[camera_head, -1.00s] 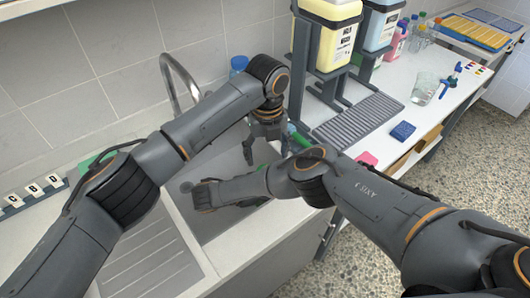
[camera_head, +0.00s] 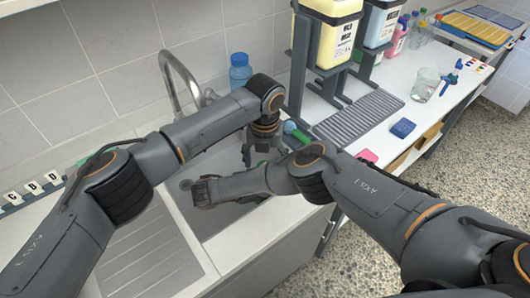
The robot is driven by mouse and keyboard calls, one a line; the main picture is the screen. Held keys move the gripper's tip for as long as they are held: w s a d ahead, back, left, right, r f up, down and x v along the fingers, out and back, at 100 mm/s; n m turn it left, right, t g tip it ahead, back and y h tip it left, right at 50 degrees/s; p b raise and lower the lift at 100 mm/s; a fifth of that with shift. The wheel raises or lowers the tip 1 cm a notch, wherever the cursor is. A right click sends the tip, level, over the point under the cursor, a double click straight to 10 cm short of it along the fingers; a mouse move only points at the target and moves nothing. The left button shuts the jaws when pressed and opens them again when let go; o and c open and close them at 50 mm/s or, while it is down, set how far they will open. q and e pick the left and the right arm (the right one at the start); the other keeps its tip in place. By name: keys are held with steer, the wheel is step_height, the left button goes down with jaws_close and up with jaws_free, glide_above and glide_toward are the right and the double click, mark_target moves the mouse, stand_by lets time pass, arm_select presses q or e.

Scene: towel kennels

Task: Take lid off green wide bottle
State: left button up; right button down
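My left gripper (camera_head: 264,148) points down over the sink, with its fingers apart and their tips partly hidden behind my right arm. A small green patch (camera_head: 262,163) shows low between the fingers, just above my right forearm. I cannot tell whether it is the green wide bottle or its lid, or whether the fingers touch it. My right forearm reaches left across the sink, below the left gripper. Its wrist end is dark, and I cannot make out the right fingers. Another green piece (camera_head: 301,136) with a bluish round end lies at the sink's right edge, partly covered.
A blue bottle (camera_head: 240,72) stands behind the sink by the tap (camera_head: 178,72). Racks with a yellow canister (camera_head: 325,38) and a ribbed grey tray (camera_head: 358,122) stand to the right. A blue sponge (camera_head: 403,128), pink block (camera_head: 367,156) and glass beaker (camera_head: 425,86) are on the counter.

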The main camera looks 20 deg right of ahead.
arm_select(q)
steer(key=shift+f, duration=0.1)
steer(key=c, duration=1.2)
steer(key=n, duration=0.7)
steer(key=shift+a+f, duration=0.1)
steer(key=shift+a, duration=0.3)
steer(key=shift+c, duration=0.3)
steer(key=o, duration=1.3)
steer(key=shift+d, duration=0.1)
steer(key=shift+d, duration=0.2)
